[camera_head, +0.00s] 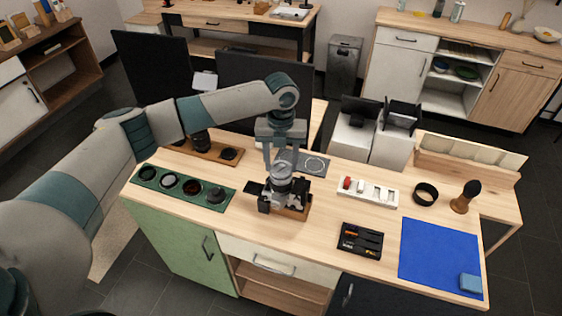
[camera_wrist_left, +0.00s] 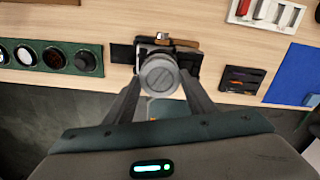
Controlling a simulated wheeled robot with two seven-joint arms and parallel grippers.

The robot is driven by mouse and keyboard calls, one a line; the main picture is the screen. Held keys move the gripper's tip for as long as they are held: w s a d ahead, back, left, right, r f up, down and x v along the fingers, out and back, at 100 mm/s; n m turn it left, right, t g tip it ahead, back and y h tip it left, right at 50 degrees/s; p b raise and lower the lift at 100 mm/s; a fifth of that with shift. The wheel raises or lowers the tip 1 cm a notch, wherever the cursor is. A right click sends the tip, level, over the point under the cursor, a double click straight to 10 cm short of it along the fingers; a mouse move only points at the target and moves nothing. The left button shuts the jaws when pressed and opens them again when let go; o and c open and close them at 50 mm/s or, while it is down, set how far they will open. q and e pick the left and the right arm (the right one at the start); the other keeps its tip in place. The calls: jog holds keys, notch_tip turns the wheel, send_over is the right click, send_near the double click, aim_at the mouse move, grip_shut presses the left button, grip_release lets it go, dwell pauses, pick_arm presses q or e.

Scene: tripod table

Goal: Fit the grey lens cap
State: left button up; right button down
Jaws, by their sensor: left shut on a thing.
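My left gripper (camera_head: 281,168) points down over the camera (camera_head: 296,191), which stands on a small wooden base (camera_head: 296,213) on the worktop. In the left wrist view, the gripper's two fingers (camera_wrist_left: 160,82) close in from both sides on the round grey lens cap (camera_wrist_left: 159,73). The cap faces the wrist camera and covers the front of the lens from this side. I cannot tell whether it is seated on the lens or just above it. The camera body also shows behind it in the left wrist view (camera_wrist_left: 190,55). My right gripper is not in view.
A green tray (camera_head: 228,186) with several round lens parts lies left of the camera. A black tool tray (camera_head: 345,246), white holder (camera_head: 390,194), black bowl (camera_head: 425,193), brush (camera_head: 465,196) and blue mat (camera_head: 430,250) are to the right. Bare wood lies between them.

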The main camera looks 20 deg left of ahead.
pick_arm(q)
jog(key=shift+f, duration=0.25)
jog(key=shift+s+f, duration=0.1)
dwell(0.7)
jog(key=o, duration=1.5)
jog(key=shift+o, duration=0.2)
jog(key=shift+r, duration=0.25)
jog(key=shift+r, duration=0.2)
jog(key=shift+r+p, duration=0.45)
jog(key=shift+r, duration=2.7)
jog(key=shift+f, duration=0.1)
